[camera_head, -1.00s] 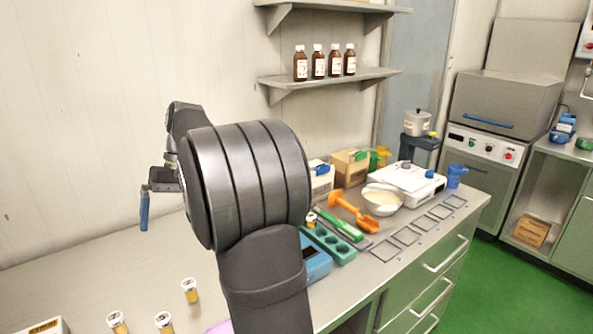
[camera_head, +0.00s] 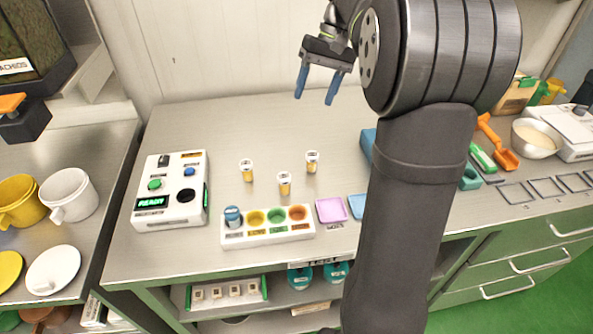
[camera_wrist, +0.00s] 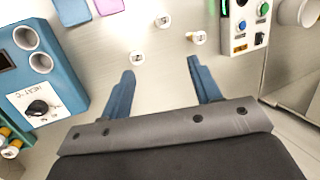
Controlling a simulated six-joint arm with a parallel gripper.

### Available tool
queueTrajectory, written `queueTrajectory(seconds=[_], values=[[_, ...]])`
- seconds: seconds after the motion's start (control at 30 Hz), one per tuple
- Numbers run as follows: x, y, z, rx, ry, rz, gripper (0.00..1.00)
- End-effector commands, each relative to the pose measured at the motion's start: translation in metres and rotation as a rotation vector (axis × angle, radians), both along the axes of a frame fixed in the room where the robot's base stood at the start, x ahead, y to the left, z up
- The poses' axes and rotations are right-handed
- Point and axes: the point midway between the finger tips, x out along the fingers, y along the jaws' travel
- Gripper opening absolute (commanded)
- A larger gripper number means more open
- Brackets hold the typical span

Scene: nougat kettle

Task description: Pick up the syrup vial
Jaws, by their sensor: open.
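Three small amber vials with white caps stand on the steel counter: a left one (camera_head: 246,170), a middle one (camera_head: 284,184) and a right one (camera_head: 312,161). Their labels are too small to read, so I cannot tell which holds syrup. The wrist view also shows three vials, one near the left fingertip (camera_wrist: 136,57), one farther off (camera_wrist: 162,21) and one near the right fingertip (camera_wrist: 196,37). My gripper (camera_head: 315,99) is open and empty, above the back of the counter, apart from the vials. Its two blue fingers also show in the wrist view (camera_wrist: 160,66).
A white rack (camera_head: 268,236) with coloured wells holds a blue-capped piece (camera_head: 233,217) at its left end. A white READY device (camera_head: 172,190) stands left of the vials. Pink (camera_head: 331,210) and blue pads lie right of the rack. Counter around the vials is clear.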

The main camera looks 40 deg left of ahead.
Motion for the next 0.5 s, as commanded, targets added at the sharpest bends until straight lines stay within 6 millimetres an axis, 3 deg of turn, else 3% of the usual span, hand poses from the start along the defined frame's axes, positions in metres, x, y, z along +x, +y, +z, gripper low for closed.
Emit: queueTrajectory(seconds=[0.3,0.5], values=[[-0.076,0.022,-0.026,0.030,-0.280,0.483,0.57],[-0.098,0.025,-0.037,0.040,-0.382,0.686,0.57]])
